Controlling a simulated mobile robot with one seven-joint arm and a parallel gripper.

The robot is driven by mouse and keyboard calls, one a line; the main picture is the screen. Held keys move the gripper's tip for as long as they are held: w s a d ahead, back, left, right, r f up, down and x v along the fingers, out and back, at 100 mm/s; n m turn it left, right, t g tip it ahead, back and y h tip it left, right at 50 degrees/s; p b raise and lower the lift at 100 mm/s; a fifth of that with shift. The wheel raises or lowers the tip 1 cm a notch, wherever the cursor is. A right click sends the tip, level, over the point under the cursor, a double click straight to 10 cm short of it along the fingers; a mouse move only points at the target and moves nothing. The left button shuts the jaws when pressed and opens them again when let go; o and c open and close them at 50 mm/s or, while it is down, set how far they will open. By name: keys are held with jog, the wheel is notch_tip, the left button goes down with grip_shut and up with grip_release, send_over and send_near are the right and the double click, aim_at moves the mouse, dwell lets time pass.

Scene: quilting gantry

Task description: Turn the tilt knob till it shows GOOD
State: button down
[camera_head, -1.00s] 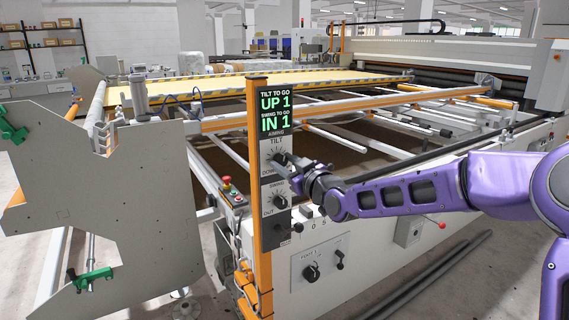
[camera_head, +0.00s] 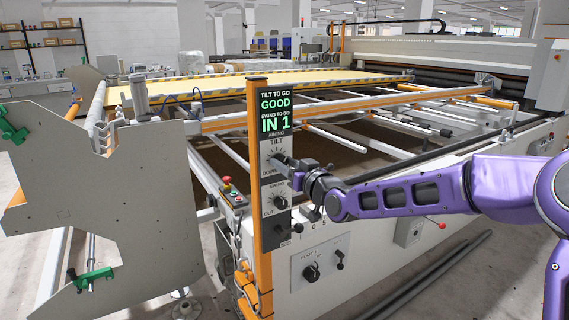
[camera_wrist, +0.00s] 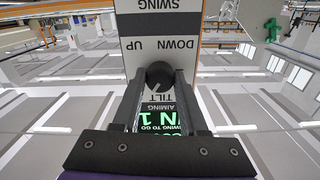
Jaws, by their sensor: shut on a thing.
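The tilt knob (camera_wrist: 159,75) is a dark round knob on the grey control panel, between the DOWN and UP marks in the wrist view. My gripper (camera_head: 289,162) reaches in from the right at the panel; its fingers (camera_wrist: 160,84) are closed on the knob's two sides. In the head view the knob is mostly hidden by the gripper. The display (camera_head: 275,112) above reads TILT TO GO GOOD and SWING TO GO IN 1 in green letters.
The swing knob (camera_head: 280,202) sits just below on the same panel, with another dark knob (camera_head: 297,228) under it. An orange post (camera_head: 255,180) runs along the panel's left edge. A red emergency button (camera_head: 227,181) is on a box to the left.

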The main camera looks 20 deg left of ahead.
jog(key=shift+m, duration=0.7)
jog(key=shift+c, duration=2.3)
grip_release()
jog(key=p+v, duration=0.2)
jog(key=v, duration=1.5)
jog(key=shift+d+p, duration=0.2)
jog(key=shift+p, duration=0.2)
jog(key=shift+s, duration=0.1)
